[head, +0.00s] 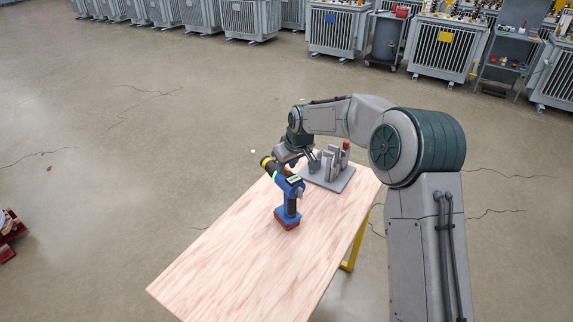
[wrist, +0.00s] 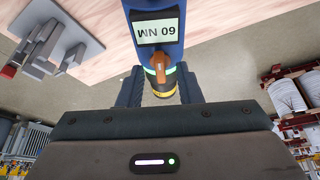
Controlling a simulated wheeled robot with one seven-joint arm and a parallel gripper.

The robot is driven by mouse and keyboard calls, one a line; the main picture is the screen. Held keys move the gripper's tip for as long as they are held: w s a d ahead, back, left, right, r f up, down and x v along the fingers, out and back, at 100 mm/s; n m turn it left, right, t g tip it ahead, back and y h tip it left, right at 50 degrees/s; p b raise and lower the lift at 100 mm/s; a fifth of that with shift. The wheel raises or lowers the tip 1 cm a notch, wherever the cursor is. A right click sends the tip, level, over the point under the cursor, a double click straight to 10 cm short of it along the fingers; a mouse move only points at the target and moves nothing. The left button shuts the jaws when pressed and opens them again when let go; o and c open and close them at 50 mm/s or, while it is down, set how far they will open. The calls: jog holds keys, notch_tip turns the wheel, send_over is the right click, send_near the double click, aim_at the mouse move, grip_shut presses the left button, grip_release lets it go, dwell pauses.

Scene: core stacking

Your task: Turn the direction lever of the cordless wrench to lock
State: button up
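The cordless wrench (head: 289,206) stands upright on the wooden table (head: 250,256), with a blue body, a red base and a yellow and black nose pointing to the upper left. In the wrist view its blue body (wrist: 155,28) carries a label reading 60 NM, upside down. An orange part (wrist: 158,76) sits below the label, near the yellow ring. My gripper (wrist: 154,88) has its two dark fingers apart, one on each side of the wrench's front part. I cannot tell whether either finger touches it. I cannot make out the lever's setting.
A grey stand (head: 328,172) with upright grey blocks and a red-topped item is at the table's far end, close to my gripper; it also shows in the wrist view (wrist: 60,45). The near part of the table is clear. Grey transformers (head: 340,32) line the back.

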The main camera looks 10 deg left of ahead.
jog(key=b+v, duration=0.2)
jog(key=v, duration=1.1)
jog(key=shift+d+r, duration=0.2)
jog(key=shift+r, duration=0.15)
jog(key=shift+s, duration=0.1)
jog(key=s+d+r+m+h, duration=0.1)
jog(key=s+d+m+h, duration=0.3)
jog(key=s+d, duration=1.4)
jog(key=s+d+f+m, duration=0.2)
jog(key=s+d, duration=0.2)
jog(key=s, duration=0.3)
jog(key=s+d+f+m, duration=0.3)
jog(key=s+d, duration=0.2)
jog(key=s, duration=0.2)
jog(key=shift+f+m+y, duration=0.25)
jog(key=shift+m+y, duration=0.05)
jog(key=shift+y, duration=0.1)
jog(key=shift+d, duration=0.1)
